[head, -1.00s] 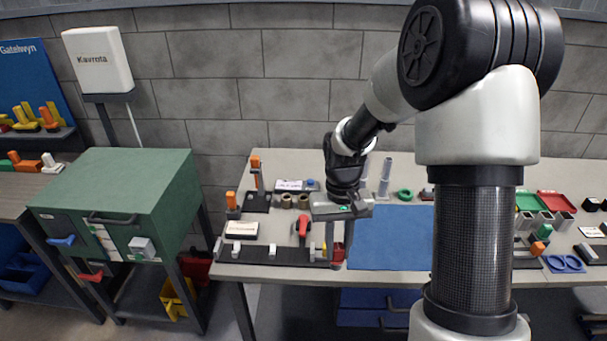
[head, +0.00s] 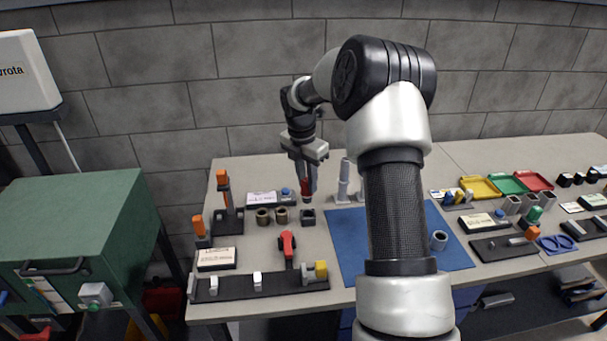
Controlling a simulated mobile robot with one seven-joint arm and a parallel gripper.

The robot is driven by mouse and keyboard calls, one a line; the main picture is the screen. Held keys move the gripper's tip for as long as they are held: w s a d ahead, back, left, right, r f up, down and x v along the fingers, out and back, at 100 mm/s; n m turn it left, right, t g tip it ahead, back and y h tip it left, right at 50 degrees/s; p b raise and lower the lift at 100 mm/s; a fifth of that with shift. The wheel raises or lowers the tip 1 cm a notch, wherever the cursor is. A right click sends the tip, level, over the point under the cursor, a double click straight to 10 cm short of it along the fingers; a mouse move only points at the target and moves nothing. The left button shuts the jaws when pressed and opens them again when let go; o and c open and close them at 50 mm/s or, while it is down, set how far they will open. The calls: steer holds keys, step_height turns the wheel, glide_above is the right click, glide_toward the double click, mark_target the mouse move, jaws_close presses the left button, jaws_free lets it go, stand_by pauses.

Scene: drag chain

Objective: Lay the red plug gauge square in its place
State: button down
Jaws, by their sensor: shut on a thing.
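The red plug gauge (head: 306,188) hangs upright between the fingers of my gripper (head: 304,178), which is shut on it. It is above the back half of the left bench, and its upper part is partly hidden by the fingers. A small dark block (head: 308,217) appears just below the gauge's lower end; I cannot tell whether they touch. A long black rack (head: 240,289) with white uprights and a yellow piece (head: 321,268) at its right end lies along the front edge. I cannot tell which spot is the gauge's place.
Two brown rings (head: 272,216) sit left of the dark block. A red-handled clamp (head: 287,245) stands behind the rack. Grey posts (head: 343,181) stand right of my gripper. A blue mat (head: 345,250) is mostly bare. An orange-topped stand (head: 226,200) is at the left.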

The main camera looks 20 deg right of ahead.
mark_target(308, 202)
steer(key=shift+w+d+n, duration=0.4)
steer(key=shift+w+n, duration=0.2)
steer(key=shift+s+r, duration=0.1)
steer(key=shift+r, duration=0.05)
steer(key=shift+f+b, duration=0.95)
steer(key=shift+f, duration=1.75)
steer(key=shift+f+b, duration=0.5)
steer(key=shift+f, duration=1.65)
stand_by(0.4)
steer(key=c, duration=1.5)
jaws_free()
steer(key=shift+o, duration=0.2)
steer(key=r, duration=0.5)
steer(key=a+r, duration=0.1)
steer(key=r, duration=0.5)
steer(key=s+a+r, duration=0.1)
steer(key=r, duration=0.5)
steer(key=shift+r, duration=0.2)
